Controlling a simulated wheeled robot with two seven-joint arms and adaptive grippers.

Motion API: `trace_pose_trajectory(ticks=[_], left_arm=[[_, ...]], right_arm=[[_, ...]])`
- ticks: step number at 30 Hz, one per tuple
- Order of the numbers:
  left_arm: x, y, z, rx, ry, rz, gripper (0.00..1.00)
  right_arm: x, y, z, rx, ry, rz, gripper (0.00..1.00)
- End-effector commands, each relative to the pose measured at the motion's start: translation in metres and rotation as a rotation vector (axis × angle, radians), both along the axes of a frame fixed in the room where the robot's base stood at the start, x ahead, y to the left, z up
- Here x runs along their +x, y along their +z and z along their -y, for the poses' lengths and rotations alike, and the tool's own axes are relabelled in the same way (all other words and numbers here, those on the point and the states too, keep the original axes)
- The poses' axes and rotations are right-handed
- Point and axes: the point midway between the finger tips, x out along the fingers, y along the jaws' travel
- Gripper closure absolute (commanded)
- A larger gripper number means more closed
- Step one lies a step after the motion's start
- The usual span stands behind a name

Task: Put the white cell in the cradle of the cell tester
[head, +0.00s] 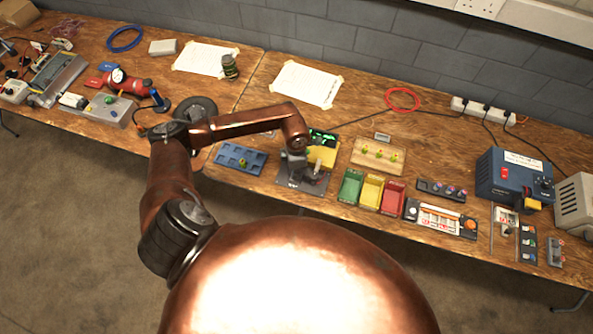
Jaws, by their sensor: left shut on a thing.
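My left gripper (302,172) points down over a dark grey plate (290,186) on the bench. It is shut on a small pale thing (316,169), which looks like the white cell, though its shape is partly hidden by the fingers. The cell tester, with a yellow body (326,157) and a dark display (322,137) with green marks, stands right behind the gripper. Its cradle is hidden or too small to make out. I cannot tell if the cell touches anything below. My right gripper is out of view.
A blue tray with recesses (241,160) lies left of the tester. Green (350,185), yellow (371,189) and red (393,195) bins stand close on the right. A wooden block with yellow-green pieces (378,155) is behind them. A blue box (514,178) stands farther right.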

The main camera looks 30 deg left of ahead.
Motion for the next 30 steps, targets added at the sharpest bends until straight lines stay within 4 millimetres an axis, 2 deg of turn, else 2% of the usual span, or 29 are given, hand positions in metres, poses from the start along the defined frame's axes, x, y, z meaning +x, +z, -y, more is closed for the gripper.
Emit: trace_pose_trajectory(ticks=[30], left_arm=[[0.0002, -0.0052, -0.0001, 0.000, 0.000, 0.000, 1.00]], right_arm=[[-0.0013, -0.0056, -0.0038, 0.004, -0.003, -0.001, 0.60]])
